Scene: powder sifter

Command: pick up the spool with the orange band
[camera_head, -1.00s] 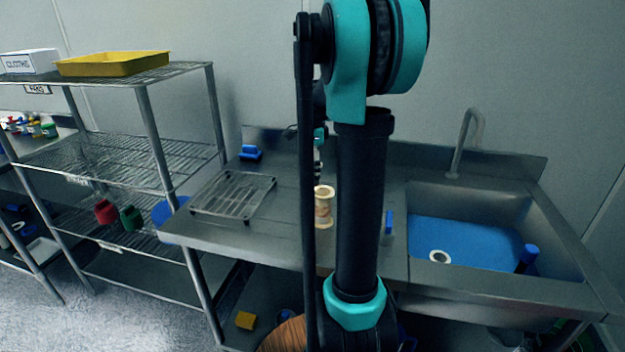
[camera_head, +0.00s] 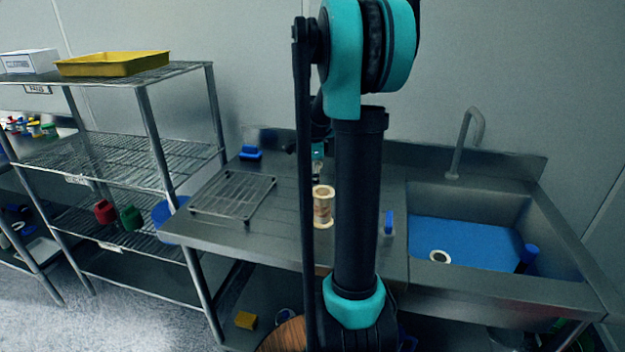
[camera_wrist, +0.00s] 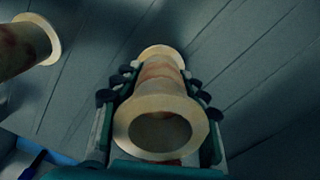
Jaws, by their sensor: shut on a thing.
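In the wrist view, my gripper (camera_wrist: 161,78) is shut on a pale cream spool (camera_wrist: 152,104), with one finger on each side of its barrel. A reddish-orange band goes round the barrel near its far end. The spool's near flange and dark bore face the camera. A second cream spool (camera_wrist: 18,50) with reddish marks lies apart from it, cut off by the upper left edge. In the head view, one spool (camera_head: 323,208) stands upright on the steel counter, just below the wrist; I cannot tell which of the two it is. My arm hides the fingers there.
A wire rack (camera_head: 233,194) lies on the counter (camera_head: 275,232) to the left. A blue-handled item (camera_head: 389,222) stands right of my arm. The sink (camera_head: 470,200) with a blue bottom is further right. Wire shelves (camera_head: 130,150) stand at left.

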